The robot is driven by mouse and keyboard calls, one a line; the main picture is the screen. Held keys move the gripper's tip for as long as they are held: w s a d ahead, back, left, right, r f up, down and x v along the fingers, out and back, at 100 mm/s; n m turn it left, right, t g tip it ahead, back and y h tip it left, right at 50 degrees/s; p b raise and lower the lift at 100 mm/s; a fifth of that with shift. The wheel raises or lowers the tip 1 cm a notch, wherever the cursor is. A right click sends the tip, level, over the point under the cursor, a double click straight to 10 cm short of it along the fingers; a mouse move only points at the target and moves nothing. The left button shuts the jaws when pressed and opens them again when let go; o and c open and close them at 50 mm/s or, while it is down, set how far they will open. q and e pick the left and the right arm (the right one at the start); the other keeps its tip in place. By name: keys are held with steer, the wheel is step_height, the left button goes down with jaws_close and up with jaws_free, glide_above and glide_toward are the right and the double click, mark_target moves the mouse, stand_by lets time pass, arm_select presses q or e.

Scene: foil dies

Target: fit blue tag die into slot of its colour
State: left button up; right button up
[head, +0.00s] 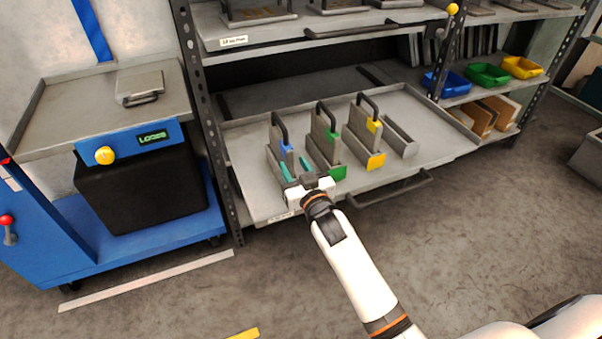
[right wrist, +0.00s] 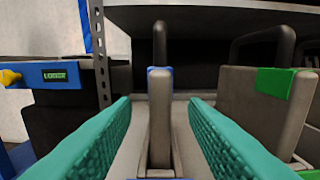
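The blue tag die (head: 279,138) is a grey plate with a dark looped handle and a small blue tag. It stands upright at the leftmost slot (head: 274,160) on the pull-out shelf. In the right wrist view the die (right wrist: 160,115) shows edge-on. A sliver of blue shows at the bottom edge below it, probably the slot's front mark. My right gripper (head: 296,168) is open at the near end of this slot. Its teal fingers (right wrist: 160,125) lie left and right of the die with gaps on both sides. The slot's front is hidden by the gripper. My left gripper is out of view.
A green-tagged die (head: 323,135) and a yellow-tagged die (head: 364,126) stand in neighbouring slots to the right. An empty slot (head: 401,138) lies beyond them. A loading table (head: 60,115) stands left, past a rack post (head: 215,160). An upper shelf (head: 290,35) hangs above.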

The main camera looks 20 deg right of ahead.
steer(key=s+f+g, duration=0.3)
steer(key=s+g, duration=0.1)
steer(key=s, duration=0.7)
steer(key=s+f+n+g, duration=0.1)
steer(key=s+f+g, duration=0.2)
steer(key=s, duration=0.9)
steer(key=s+f+g, duration=0.3)
steer(key=s+g, duration=0.4)
steer(key=s, duration=0.5)
steer(key=shift+d+f+n, duration=0.2)
steer(key=shift+f+n, duration=0.1)
steer(key=shift+f, duration=0.1)
steer(key=shift+w+f+p, duration=0.1)
steer(key=shift+p, duration=0.3)
